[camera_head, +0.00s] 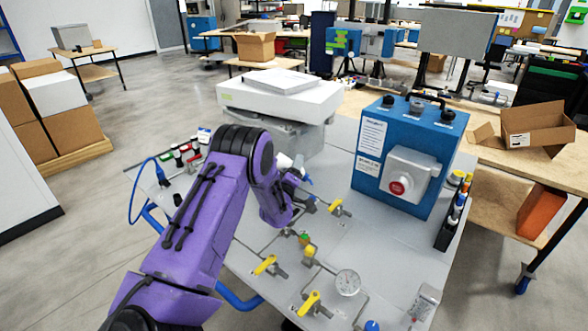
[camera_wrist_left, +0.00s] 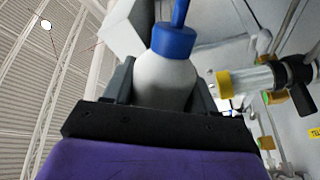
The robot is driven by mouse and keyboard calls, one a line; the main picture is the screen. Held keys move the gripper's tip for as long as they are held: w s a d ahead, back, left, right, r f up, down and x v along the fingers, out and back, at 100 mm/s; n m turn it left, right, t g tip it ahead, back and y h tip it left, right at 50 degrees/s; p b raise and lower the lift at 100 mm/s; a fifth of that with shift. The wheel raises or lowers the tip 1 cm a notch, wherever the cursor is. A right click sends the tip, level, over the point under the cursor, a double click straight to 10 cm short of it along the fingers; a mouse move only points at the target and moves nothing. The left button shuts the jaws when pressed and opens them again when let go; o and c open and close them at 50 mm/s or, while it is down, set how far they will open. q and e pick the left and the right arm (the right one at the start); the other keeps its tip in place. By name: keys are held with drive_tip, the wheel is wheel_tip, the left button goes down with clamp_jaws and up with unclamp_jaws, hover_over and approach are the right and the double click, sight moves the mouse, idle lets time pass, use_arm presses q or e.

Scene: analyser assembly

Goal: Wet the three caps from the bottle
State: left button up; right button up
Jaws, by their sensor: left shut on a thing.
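My left gripper (camera_head: 297,174) is shut on a white bottle (camera_head: 285,161) above the panel, beside the grey-white machine. The bottle is tilted, its blue nozzle (camera_head: 308,181) pointing down and to the right. In the left wrist view the bottle (camera_wrist_left: 165,80) sits between the fingers, with its blue collar (camera_wrist_left: 174,40) beyond them. Small fittings on the panel include a green one (camera_head: 304,239) and a blue one (camera_head: 372,326). I cannot tell which parts are the three caps. My left arm hides part of the panel. My right gripper is not in view.
Yellow-handled valves (camera_head: 265,265) and a round gauge (camera_head: 347,283) stand up from the panel.

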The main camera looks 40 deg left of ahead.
use_arm(q)
wheel_tip(320, 180, up, 3)
drive_tip(key=shift+r+p, duration=0.1)
drive_tip(key=shift+p, duration=0.7)
